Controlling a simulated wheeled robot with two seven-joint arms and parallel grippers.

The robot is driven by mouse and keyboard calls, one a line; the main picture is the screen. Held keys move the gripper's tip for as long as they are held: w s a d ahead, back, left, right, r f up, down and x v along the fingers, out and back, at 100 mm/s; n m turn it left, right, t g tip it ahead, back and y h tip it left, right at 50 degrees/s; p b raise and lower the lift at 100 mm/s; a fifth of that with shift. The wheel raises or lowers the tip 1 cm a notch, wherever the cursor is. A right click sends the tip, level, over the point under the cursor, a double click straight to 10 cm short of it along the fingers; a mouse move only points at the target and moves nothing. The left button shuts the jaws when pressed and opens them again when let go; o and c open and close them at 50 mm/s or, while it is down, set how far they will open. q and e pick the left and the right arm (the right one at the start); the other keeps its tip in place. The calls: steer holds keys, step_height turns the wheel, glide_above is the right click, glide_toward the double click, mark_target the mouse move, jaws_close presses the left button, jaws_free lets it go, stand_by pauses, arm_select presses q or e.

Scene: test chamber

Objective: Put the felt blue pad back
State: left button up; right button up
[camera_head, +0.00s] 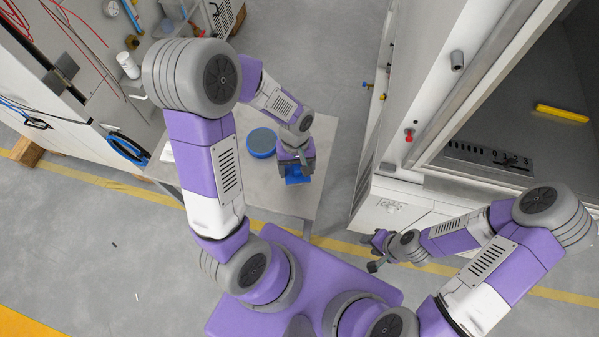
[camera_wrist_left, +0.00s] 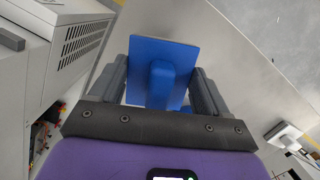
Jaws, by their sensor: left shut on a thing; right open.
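The blue pad (camera_head: 296,180) is a flat square plate with a raised block grip. In the left wrist view the pad (camera_wrist_left: 165,52) sits between the fingers, its plate beyond them. My left gripper (camera_head: 299,168) is shut on it, over the front right part of the grey table (camera_head: 235,193). I cannot tell whether the pad touches the tabletop. My right gripper (camera_head: 375,252) is open and empty, low in front of the white cabinet, away from the table.
A white cabinet (camera_head: 400,205) with an open chamber rises at the right; a yellow bar (camera_head: 562,113) lies inside. Equipment with cables stands at the left.

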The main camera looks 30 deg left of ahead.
mark_target(296, 177)
arm_select(q)
step_height(296, 177, down, 3)
steer(key=shift+s, duration=0.1)
step_height(296, 177, down, 3)
steer(key=shift+f+b, duration=0.15)
steer(key=shift+b, duration=0.3)
steer(key=shift+f, duration=0.15)
steer(key=shift+f, duration=0.15)
steer(key=o, duration=1)
